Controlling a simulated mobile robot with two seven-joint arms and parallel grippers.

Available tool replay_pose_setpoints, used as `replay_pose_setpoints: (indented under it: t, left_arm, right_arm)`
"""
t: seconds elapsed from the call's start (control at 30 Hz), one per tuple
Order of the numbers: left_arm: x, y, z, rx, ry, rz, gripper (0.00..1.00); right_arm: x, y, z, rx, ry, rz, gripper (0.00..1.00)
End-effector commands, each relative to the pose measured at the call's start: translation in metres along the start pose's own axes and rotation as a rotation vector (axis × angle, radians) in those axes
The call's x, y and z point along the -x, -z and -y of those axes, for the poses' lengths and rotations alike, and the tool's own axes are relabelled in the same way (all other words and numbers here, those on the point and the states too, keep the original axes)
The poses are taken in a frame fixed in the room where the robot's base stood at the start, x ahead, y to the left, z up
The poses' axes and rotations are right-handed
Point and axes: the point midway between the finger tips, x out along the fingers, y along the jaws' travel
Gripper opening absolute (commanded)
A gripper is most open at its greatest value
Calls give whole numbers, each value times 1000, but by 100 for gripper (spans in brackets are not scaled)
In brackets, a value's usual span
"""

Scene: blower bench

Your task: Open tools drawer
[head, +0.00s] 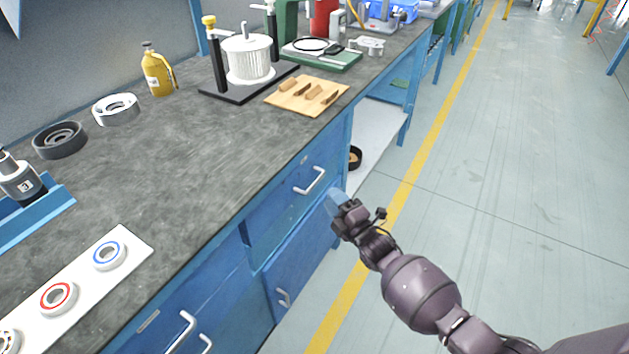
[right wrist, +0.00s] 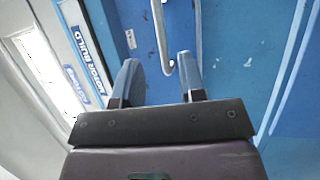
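A blue drawer front (head: 287,207) with a silver bar handle (head: 310,181) is below the worktop, near the middle of the head view. Whether it is the tools drawer cannot be read. The front looks closed. My right gripper (head: 334,201) is just right of and below this handle, in front of the bench. In the right wrist view my right gripper (right wrist: 158,78) has its two fingers spread apart, with nothing between the pads. A silver handle (right wrist: 160,38) lies ahead, its near end close to the right finger; contact cannot be told. My left gripper is not in view.
Another drawer handle (head: 181,332) is at the lower left, and a cabinet door handle (head: 283,297) is below. The worktop (head: 200,170) holds a wooden board (head: 300,108), a yellow bottle (head: 157,75) and several parts. The floor (head: 480,150) right of the bench is clear.

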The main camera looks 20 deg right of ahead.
Motion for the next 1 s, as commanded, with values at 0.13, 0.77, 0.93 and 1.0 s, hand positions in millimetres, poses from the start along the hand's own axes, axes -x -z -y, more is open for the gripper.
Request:
replay_pose_setpoints:
  t: [0.13, 0.77, 0.93, 1.0]
  left_arm:
    - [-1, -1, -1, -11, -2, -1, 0]
    - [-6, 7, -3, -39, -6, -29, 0]
    - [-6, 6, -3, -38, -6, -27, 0]
    - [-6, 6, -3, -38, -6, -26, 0]
  right_arm:
    - [-25, 0, 5, -1, 5, 0, 37]
    - [-75, 0, 2, -1, 3, 1, 37]
    - [-75, 0, 2, -1, 3, 1, 36]
    - [-75, 0, 2, -1, 3, 1, 25]
